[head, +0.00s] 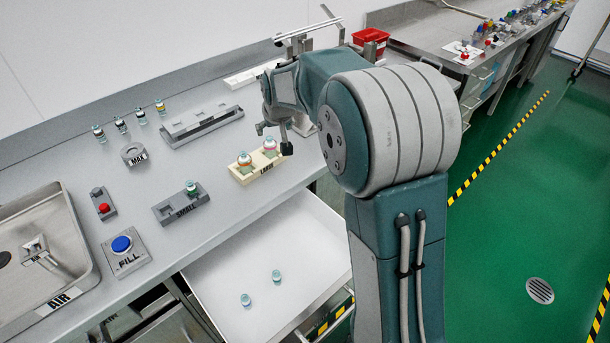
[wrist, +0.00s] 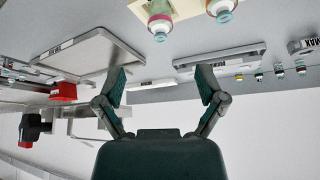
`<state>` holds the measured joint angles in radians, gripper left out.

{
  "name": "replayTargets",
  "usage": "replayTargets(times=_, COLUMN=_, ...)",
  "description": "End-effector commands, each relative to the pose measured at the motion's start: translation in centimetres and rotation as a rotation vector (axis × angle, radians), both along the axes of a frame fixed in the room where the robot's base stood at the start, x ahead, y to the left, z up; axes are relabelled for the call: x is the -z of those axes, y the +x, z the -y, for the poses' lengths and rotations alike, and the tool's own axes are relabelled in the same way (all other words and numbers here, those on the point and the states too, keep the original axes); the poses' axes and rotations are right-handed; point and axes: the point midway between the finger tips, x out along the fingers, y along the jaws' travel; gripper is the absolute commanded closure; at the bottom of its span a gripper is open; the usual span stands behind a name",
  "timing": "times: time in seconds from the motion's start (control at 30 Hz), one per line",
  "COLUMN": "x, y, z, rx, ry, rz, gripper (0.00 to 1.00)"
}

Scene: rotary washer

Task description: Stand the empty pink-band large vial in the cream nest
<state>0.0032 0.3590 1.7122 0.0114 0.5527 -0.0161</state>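The pink-band large vial (head: 269,146) stands upright in the right seat of the cream nest (head: 258,174). It also shows at the top of the wrist view (wrist: 160,20), beside an orange-band vial (wrist: 221,10). That orange-band vial stands in the nest's left seat in the head view (head: 244,160). My gripper (head: 274,138) is at the nest's far right side, close to the pink-band vial. In the wrist view my gripper (wrist: 160,76) has its fingers spread with nothing between them. The vials' bases are hidden in the nest.
A grey small nest (head: 170,212) holds one vial. An open white drawer (head: 300,255) below the counter holds two vials. A long grey fixture (head: 200,125), a MAX block (head: 133,154), several small vials and a FILL button (head: 122,244) are on the counter. A sink is at left.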

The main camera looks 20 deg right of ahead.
Motion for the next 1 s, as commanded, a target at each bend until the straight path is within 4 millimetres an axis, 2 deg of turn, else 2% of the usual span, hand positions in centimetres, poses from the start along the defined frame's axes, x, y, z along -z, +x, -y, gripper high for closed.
replayTargets(times=0.03, x=-1.8, y=-1.6, z=0.0, rx=0.0, ry=0.0, rz=0.009, gripper=0.11)
replayTargets(times=0.2, x=-5.8, y=-7.9, z=-0.1, rx=0.0, ry=0.0, rz=0.003, gripper=0.11)
replayTargets(times=0.3, x=-7.5, y=-11.6, z=-0.1, rx=0.0, ry=-0.001, rz=0.0, gripper=0.11)
replayTargets(times=0.5, x=-9.6, y=-19.4, z=-0.1, rx=0.002, ry=-0.001, rz=-0.008, gripper=0.11)
replayTargets(times=0.67, x=-9.9, y=-25.6, z=-0.1, rx=0.003, ry=-0.001, rz=-0.012, gripper=0.11)
replayTargets(times=0.8, x=-9.2, y=-30.7, z=-0.1, rx=0.004, ry=-0.001, rz=-0.016, gripper=0.11)
replayTargets(times=0.9, x=-8.5, y=-33.5, z=-0.1, rx=0.005, ry=-0.002, rz=-0.02, gripper=0.11)
replayTargets(times=1.0, x=-7.8, y=-35.3, z=-0.1, rx=0.005, ry=-0.002, rz=-0.024, gripper=0.11)
